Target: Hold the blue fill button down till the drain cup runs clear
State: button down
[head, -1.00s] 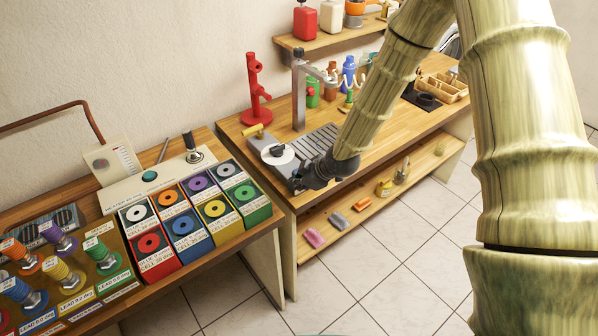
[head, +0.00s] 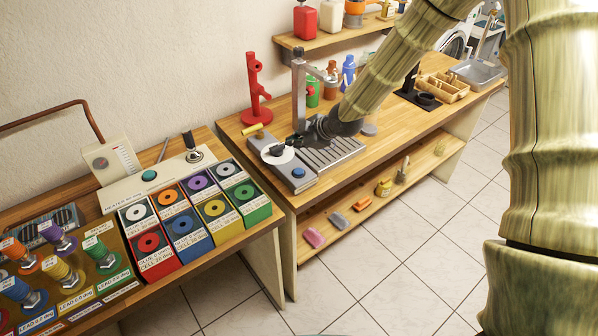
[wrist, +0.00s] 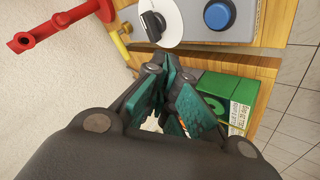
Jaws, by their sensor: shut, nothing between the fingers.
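The blue button (head: 298,173) sits on the front corner of a grey unit with a slatted drain tray (head: 340,150). It also shows in the wrist view (wrist: 218,15), with nothing on it. A white dial with a black knob (wrist: 172,22) is beside the button. My gripper (head: 288,145) is near the dial in the head view, apart from the button. In the wrist view its fingers (wrist: 165,62) are together and empty. A grey tap post (head: 299,90) rises behind the tray. I cannot make out the drain cup or its contents.
A red stand (head: 257,95) and a yellow-handled piece (head: 252,130) are behind the dial. Bottles (head: 348,68) stand behind the tap. At left, a bench holds coloured glue cells (head: 183,228). The wrist view shows a green box (wrist: 228,92) beyond the fingers.

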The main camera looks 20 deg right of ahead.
aim_at(297, 173)
jog(key=shift+f+b, duration=2.55)
jog(key=shift+f, duration=1.7)
jog(key=shift+f, duration=0.15)
jog(key=shift+f+b, duration=0.25)
jog(key=shift+b, duration=0.05)
jog(key=shift+f, duration=0.45)
dwell(2.8)
